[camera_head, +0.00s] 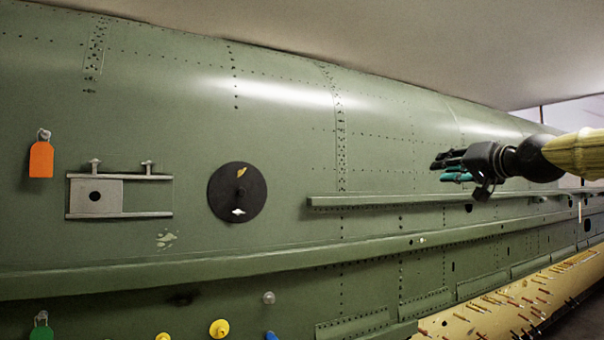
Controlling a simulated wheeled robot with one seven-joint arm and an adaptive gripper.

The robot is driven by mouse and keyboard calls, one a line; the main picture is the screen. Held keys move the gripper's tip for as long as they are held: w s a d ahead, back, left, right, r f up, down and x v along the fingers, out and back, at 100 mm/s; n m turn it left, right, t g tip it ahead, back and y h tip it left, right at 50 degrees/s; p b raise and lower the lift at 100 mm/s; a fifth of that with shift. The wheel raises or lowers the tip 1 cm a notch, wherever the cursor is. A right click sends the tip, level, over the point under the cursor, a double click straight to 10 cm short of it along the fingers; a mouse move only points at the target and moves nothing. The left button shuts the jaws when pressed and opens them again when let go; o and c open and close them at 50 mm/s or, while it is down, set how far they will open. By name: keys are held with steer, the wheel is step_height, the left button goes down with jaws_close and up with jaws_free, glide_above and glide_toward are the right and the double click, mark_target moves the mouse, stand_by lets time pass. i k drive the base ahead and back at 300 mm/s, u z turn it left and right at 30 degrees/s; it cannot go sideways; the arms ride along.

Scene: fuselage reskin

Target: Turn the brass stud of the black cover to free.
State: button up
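The black cover (224,200) is a round disc on the green fuselage skin, left of the middle of the view. A pale diamond-shaped mark (238,211) is near the cover's lower edge. My gripper (440,169), with black and teal fingers, is well to the right of the cover and apart from it. It points left. I see no object in it, but the gap between its fingers is unclear.
A grey slide plate (95,205) on two rails is left of the cover. An orange tag (41,159) hangs at far left. A long green ledge (210,268) runs below the cover, with yellow knobs (219,328) under it. A cream rack (500,310) with several pins is lower right.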

mark_target(226, 193)
steer(key=z, duration=2.2)
steer(key=k, duration=0.95)
steer(key=u, duration=2.5)
steer(key=i, duration=0.5)
steer(key=u, duration=0.1)
